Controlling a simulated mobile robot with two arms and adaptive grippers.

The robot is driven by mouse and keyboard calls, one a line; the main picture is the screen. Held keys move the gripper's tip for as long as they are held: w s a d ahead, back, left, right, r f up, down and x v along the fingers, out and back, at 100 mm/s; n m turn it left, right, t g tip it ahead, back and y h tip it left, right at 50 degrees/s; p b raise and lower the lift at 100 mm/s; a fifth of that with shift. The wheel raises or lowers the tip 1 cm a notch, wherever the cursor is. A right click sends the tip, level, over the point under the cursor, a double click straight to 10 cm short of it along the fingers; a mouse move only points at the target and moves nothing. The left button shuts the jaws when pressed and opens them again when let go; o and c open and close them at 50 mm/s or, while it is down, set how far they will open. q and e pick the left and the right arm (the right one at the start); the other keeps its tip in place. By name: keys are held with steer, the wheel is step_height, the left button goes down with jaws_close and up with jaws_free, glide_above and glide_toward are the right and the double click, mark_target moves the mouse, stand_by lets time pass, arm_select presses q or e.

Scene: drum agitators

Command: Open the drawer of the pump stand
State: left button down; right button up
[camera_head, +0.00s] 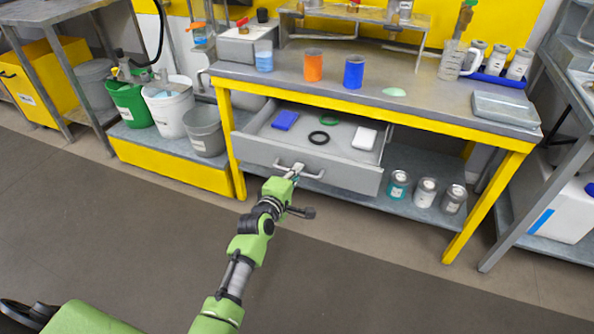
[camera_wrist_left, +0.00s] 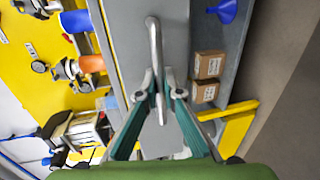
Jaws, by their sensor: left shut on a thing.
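The drawer (camera_head: 330,171) of the pump stand is grey and stands pulled out below the worktop, its inside showing. A blue block (camera_head: 285,120), a black ring (camera_head: 319,137), a green ring and a white box (camera_head: 364,138) lie in it. Its pale bar handle (camera_head: 312,175) is on the drawer front. My left gripper (camera_head: 294,171) is at the handle, shut on it. In the left wrist view, the handle (camera_wrist_left: 154,45) runs between the teal fingers of the left gripper (camera_wrist_left: 160,88). My right gripper is in neither view.
The yellow-framed worktop (camera_head: 437,98) carries an orange cup (camera_head: 313,65), a blue cup (camera_head: 354,72) and a grey tray. Several cans stand on the lower shelf (camera_head: 375,200). Buckets stand at left on a yellow platform (camera_head: 170,165). The floor in front is clear.

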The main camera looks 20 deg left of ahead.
arm_select(q)
steer(key=c, duration=2.5)
jaws_free()
steer(key=v, duration=1.2)
steer(key=shift+d, duration=0.1)
steer(key=shift+f, duration=0.1)
